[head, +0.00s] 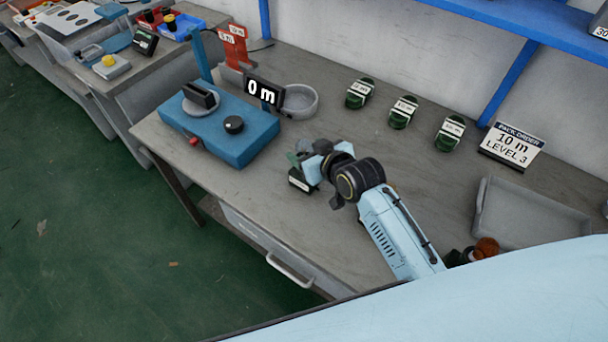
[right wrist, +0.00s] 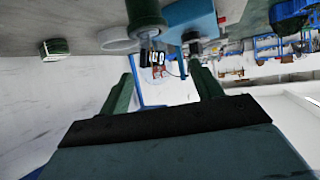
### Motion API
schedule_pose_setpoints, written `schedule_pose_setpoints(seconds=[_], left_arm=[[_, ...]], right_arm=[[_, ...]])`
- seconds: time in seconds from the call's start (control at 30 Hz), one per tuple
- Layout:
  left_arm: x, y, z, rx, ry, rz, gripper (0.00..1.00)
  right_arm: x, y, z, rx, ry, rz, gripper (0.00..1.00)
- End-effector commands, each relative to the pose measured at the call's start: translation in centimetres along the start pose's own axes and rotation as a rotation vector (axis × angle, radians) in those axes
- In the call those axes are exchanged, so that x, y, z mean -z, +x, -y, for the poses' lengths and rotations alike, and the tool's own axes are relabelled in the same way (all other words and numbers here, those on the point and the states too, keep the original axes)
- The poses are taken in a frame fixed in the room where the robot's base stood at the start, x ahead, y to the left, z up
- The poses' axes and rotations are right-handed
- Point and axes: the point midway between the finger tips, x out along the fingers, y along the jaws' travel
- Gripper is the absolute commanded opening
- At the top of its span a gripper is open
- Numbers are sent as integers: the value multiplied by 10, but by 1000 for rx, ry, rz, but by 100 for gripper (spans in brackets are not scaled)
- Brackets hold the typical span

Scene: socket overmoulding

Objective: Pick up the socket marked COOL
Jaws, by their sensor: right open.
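I cannot make out a socket marked COOL in either view. My right gripper (head: 299,160) is over the middle of the table, by a small dark green piece with a white label (head: 300,182). It is open, and its two green fingers (right wrist: 165,88) stand apart with nothing between them in the right wrist view. A green cylindrical piece (right wrist: 145,14) is at the top of that view, beyond the fingers. Three dark green pieces with white labels, left (head: 360,92), middle (head: 403,112) and right (head: 450,132), stand along the back; their labels are too small to read surely. My left gripper is not in view.
A blue machine (head: 228,138) with a black knob stands left, beside a display reading 0 m (head: 263,91) and a round grey dish (head: 300,100). A sign reading 10 m LEVEL 3 (head: 512,148) and a grey tray (head: 530,213) are at right.

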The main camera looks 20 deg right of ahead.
Motion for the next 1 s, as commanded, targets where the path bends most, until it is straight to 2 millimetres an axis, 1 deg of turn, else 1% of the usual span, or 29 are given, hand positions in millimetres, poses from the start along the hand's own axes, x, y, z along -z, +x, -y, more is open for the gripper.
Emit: schedule_pose_setpoints(seconds=[0.03, 0.13, 0.3, 0.4, 0.5, 0.73, 0.77, 1.0], left_arm=[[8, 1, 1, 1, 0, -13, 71], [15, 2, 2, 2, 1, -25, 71], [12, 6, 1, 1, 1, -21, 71], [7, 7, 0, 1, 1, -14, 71], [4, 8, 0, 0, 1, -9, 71], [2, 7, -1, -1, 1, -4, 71], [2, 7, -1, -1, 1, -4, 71], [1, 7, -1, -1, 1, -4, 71]], right_arm=[[0, 3, 0, 0, 0, 0, 65], [0, 13, -2, 0, 0, -1, 65], [-3, 36, -5, 0, 1, -2, 65], [-3, 46, -5, 0, 1, -1, 65], [-3, 51, -5, 0, 0, -1, 65], [-3, 52, -5, 0, -1, -1, 65], [-3, 52, -5, -1, -1, -1, 62], [-3, 51, -5, -1, 0, -1, 31]])
